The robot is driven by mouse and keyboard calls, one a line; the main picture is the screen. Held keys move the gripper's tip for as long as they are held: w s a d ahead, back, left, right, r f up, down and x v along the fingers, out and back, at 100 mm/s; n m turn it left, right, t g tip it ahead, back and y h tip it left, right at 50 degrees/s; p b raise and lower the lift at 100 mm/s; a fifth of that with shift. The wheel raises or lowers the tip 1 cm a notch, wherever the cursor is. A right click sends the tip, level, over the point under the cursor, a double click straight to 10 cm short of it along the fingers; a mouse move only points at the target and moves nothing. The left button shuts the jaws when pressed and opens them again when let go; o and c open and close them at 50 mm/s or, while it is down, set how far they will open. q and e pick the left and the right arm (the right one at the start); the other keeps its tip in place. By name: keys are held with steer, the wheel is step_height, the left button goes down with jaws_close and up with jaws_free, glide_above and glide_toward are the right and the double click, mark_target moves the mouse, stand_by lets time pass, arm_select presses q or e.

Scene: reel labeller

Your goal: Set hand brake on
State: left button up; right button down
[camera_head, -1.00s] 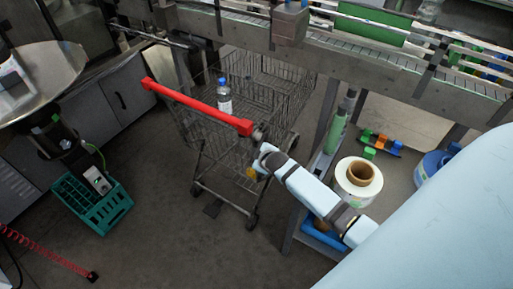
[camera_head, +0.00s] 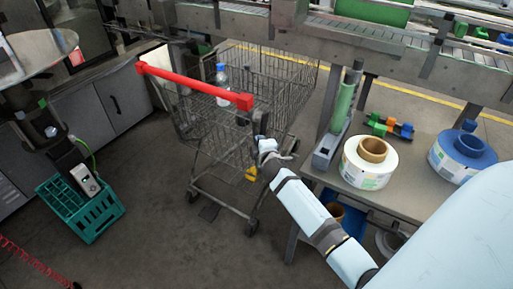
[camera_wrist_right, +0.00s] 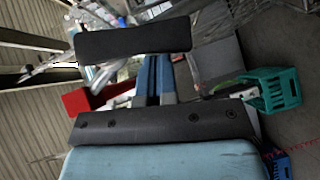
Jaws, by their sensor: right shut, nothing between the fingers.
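A wire shopping cart (camera_head: 272,85) with a red handle bar (camera_head: 195,87) stands in the middle of the head view. My right gripper (camera_head: 262,124) is just below the right end of the handle bar, shut and empty. Whether it touches the cart cannot be told. A small yellow piece (camera_head: 251,173) shows at the cart's lower right, near my gripper. I cannot make out a hand brake lever clearly. In the right wrist view a red piece, likely the handle bar (camera_wrist_right: 92,98), shows left of my gripper. My left gripper is out of view.
A bottle with a blue cap (camera_head: 222,84) stands in the cart. A bench with a white label reel (camera_head: 352,170) and a blue reel (camera_head: 448,163) is at right. A conveyor (camera_head: 330,30) runs behind. A teal crate (camera_head: 90,222) is at left; floor before the cart is clear.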

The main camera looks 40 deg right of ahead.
arm_select(q)
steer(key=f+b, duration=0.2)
steer(key=b, duration=0.1)
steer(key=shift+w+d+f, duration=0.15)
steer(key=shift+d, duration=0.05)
arm_select(e)
steer(key=shift+w+d+f+n+t+h, duration=0.25)
steer(key=shift+d+f+n+t+h, duration=0.05)
steer(key=shift+d+f+n+t, duration=0.35)
arm_select(q)
steer(key=shift+b, duration=0.35)
arm_select(e)
steer(key=shift+d+r, duration=0.1)
steer(key=shift+d, duration=0.05)
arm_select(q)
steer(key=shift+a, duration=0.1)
